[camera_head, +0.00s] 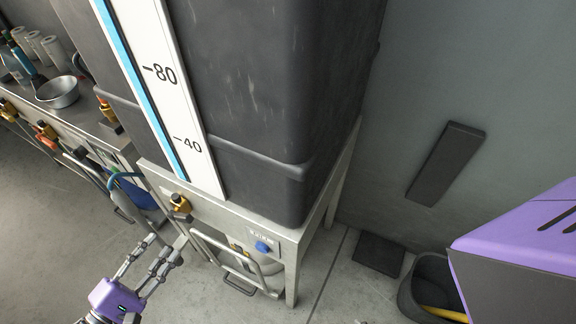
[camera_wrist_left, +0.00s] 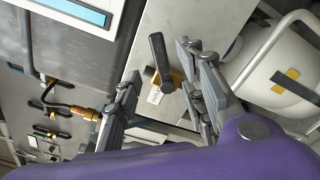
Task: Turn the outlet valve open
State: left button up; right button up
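The outlet valve (camera_head: 180,205) is a small brass-coloured fitting with a dark lever at the front of the metal stand, below the level scale. In the left wrist view the valve's dark lever (camera_wrist_left: 160,62) stands between my finger pads, with brass and a small white tag behind it. My left gripper (camera_head: 164,248) is open, its fingers pointing up toward the valve from below in the head view. In the left wrist view the left gripper (camera_wrist_left: 163,88) has a finger on each side of the lever, with visible gaps. Contact cannot be made out. My right gripper is out of view.
A large dark tank (camera_head: 270,90) with a level scale (camera_head: 165,75) rests on the stand (camera_head: 285,235). A blue knob (camera_head: 263,247) is right of the valve. A bench with a metal bowl (camera_head: 57,92) is at left. A dark bin (camera_head: 420,285) stands on the floor at right.

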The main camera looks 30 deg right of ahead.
pick_arm(q)
jog(key=shift+v, duration=1)
jog(key=shift+c, duration=0.5)
